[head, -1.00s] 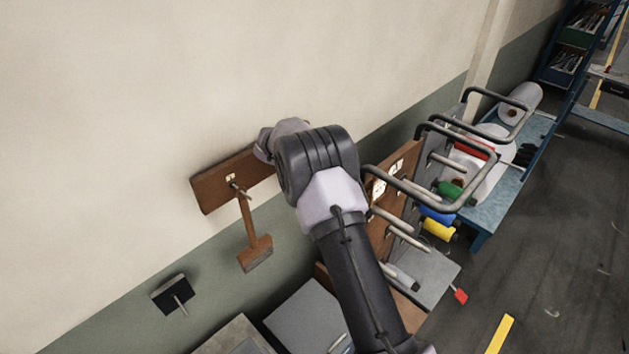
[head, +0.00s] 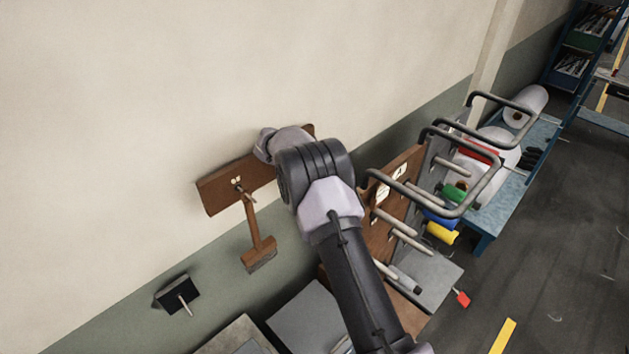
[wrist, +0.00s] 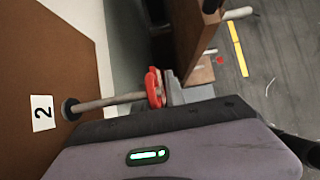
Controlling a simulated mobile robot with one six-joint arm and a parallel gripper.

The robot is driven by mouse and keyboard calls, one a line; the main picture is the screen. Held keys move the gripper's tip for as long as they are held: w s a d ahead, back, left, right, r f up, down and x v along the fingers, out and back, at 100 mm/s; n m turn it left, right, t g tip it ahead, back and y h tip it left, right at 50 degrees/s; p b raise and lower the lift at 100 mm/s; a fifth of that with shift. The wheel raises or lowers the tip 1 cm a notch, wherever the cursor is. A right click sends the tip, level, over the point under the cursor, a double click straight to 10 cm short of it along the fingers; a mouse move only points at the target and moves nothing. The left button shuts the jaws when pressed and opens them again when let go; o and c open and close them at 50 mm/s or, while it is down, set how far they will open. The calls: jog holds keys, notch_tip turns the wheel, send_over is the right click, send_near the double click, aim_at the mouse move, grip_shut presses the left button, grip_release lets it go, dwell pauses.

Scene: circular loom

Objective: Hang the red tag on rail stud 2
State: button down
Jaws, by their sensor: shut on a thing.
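The red tag (wrist: 153,88) shows nearly edge-on in the wrist view, in the jaws of my gripper (wrist: 172,90). Rail stud 2 (wrist: 105,103) is a pale peg coming out of the brown rail beside a white label (wrist: 42,113) reading 2. The stud's outer end meets the tag; I cannot tell if it passes through the tag's hole. In the head view the rail (head: 222,190) is on the wall, and my arm hides my gripper, the tag and stud 2.
A wooden brush (head: 255,235) hangs from another stud left of my arm. A dark bracket with a peg (head: 178,295) sits lower left. To the right stand a peg board (head: 393,200), bent grey bars (head: 465,208) and coloured spools (head: 441,233). Another red piece (head: 462,298) is low right.

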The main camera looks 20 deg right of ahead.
dwell(0.3)
jog(key=shift+w+a, duration=0.1)
jog(key=shift+w, duration=0.15)
jog(key=shift+f, duration=0.1)
jog(key=shift+f, duration=0.1)
jog(key=c, duration=1.3)
grip_release()
